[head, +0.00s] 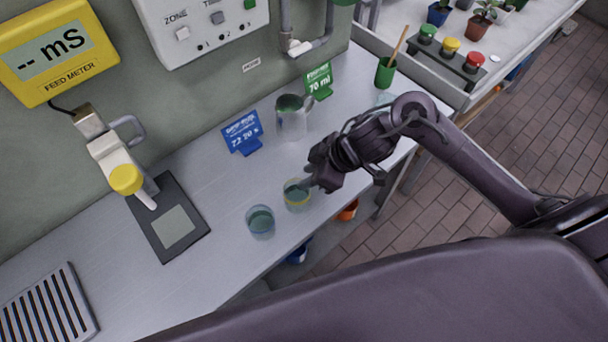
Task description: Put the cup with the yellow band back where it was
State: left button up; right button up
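The cup with the yellow band (296,203) is clear with greenish liquid and stands upright near the bench's front edge, in the middle of the head view. My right gripper (308,184) reaches in from the right, with its fingertips at the cup's right rim. Whether its fingers grip the cup is too small to tell. A similar cup with a bluish band (260,224) stands just left and nearer, apart from the yellow-banded one. My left gripper is out of view.
A metal jug (291,124) stands behind the cups, by a blue sign (243,135) and a green sign (318,82). A slotted drain (42,308) is far left. Bare bench lies between.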

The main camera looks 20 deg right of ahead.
jog(key=v, duration=0.9)
jog(key=shift+s+r, duration=0.1)
